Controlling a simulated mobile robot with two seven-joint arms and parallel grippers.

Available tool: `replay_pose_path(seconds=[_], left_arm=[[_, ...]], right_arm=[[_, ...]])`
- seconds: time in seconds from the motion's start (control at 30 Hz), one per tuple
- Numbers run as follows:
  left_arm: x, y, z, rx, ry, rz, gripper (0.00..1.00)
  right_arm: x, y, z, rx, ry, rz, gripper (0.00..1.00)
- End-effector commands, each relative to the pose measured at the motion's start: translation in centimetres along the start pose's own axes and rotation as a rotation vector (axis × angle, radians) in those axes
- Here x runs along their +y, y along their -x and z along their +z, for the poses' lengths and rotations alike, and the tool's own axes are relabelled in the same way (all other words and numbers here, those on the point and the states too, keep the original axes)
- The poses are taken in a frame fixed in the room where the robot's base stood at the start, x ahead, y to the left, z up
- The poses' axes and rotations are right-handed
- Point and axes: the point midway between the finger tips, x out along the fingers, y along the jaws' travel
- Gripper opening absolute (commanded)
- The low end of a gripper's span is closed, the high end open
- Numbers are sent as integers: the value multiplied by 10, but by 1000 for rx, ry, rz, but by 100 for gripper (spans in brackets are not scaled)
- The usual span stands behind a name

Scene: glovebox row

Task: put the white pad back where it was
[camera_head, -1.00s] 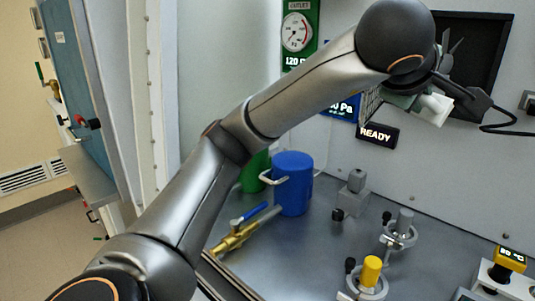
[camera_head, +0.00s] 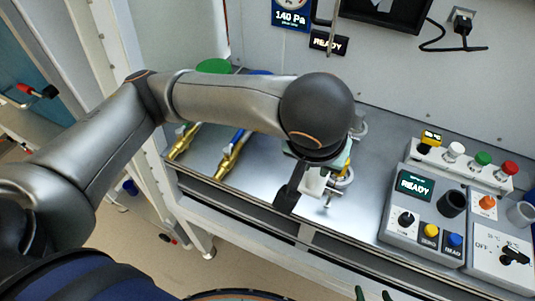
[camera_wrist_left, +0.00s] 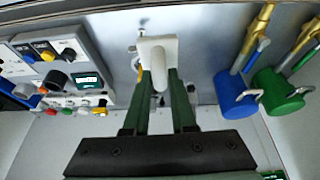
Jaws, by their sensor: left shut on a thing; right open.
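The white pad (camera_wrist_left: 157,48) is a small pale block in the left wrist view, between the tips of two long green fingers. My left gripper (camera_wrist_left: 158,75) is shut on it. In the head view the pad (camera_head: 314,184) shows partly below my dark wrist, which hides much of the left gripper (camera_head: 327,183). It is over the front part of the grey bench; I cannot tell whether it touches anything. My right gripper (camera_head: 374,294) shows only as two dark green fingertips, apart and empty, at the bottom edge of the head view.
A grey instrument box (camera_head: 415,214) with knobs and a READY screen stands to the right. A strip with coloured knobs (camera_head: 466,162) is behind it. Brass valves (camera_head: 229,160) lie left. A ring fixture (camera_head: 347,176) is close beside my left gripper, partly hidden.

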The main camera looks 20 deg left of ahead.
Motion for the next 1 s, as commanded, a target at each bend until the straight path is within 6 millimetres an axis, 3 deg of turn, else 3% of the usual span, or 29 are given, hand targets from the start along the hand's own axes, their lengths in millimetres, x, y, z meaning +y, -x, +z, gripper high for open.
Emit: replay_pose_path(seconds=[0.17,0.47,0.6,0.7,1.0], left_arm=[[-8,-11,-2,-4,-22,-7,0],[-54,-64,-43,-4,-17,-8,0],[-68,-98,-49,-2,-20,-6,0],[-74,-112,-52,-2,-22,-5,0],[-84,-133,-58,0,-21,-5,0]], right_arm=[[0,0,2,-8,-3,1,72],[0,-5,8,-7,-3,0,72],[1,-16,20,-7,-3,0,72],[2,-20,24,-7,-3,0,72],[2,-25,30,-6,-2,0,72]])
